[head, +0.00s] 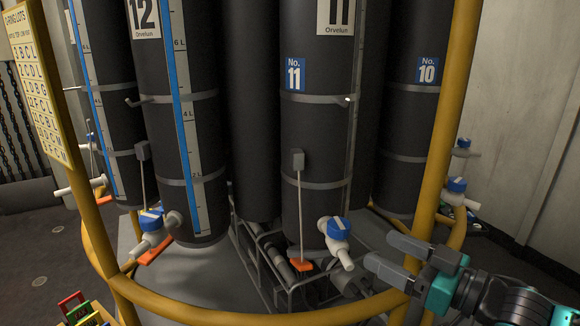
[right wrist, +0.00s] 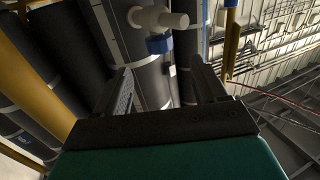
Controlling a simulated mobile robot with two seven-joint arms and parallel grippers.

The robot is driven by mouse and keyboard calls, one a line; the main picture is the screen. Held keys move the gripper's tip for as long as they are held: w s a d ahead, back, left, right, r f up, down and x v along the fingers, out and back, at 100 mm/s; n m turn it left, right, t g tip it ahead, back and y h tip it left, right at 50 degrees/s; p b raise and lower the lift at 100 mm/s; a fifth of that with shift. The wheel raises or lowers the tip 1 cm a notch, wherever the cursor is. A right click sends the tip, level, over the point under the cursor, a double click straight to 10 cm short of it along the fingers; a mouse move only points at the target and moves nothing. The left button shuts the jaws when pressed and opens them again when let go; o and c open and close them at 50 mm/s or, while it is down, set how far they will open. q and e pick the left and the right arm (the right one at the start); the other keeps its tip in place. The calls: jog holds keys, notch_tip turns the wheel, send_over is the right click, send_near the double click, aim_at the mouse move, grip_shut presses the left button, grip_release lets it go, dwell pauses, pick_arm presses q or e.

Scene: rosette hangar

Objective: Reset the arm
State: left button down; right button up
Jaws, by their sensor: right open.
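My right gripper (head: 380,252) comes in from the lower right in the head view, with its teal-and-black arm behind it. Its two grey fingers are apart and nothing shows between them. The fingers point left, toward the white valve with a blue handle (head: 338,230) at the foot of bottle No. 11 (head: 315,130). A gap shows between fingertips and valve in the head view. In the right wrist view, the open fingers (right wrist: 160,78) stand either side of a dark cylinder, with a white valve with a blue part (right wrist: 158,44) beyond them. My left gripper is not in view.
A yellow tubular frame (head: 448,120) rings the dark bottles, and its right post stands close to my right gripper. Bottle No. 12 (head: 165,110) and bottle No. 10 (head: 415,110) have similar valves. A lettered board (head: 35,90) hangs at the left. Coloured blocks (head: 82,310) sit at the lower left.

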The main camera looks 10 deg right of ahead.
jog(key=s+a+f+m+g+h, duration=0.1)
jog(key=s+f+h, duration=0.3)
jog(key=f, duration=1)
jog(key=s+a+f+m+g+h, duration=0.2)
jog(key=s+a+f+m+h, duration=0.1)
jog(key=s+f, duration=0.7)
notch_tip(320, 180, down, 4)
jog(key=shift+s+a+f+m+h, duration=0.1)
jog(key=shift+s+a+m+h, duration=0.15)
jog(key=shift+m+h, duration=0.65)
jog(key=shift+n+h, duration=0.3)
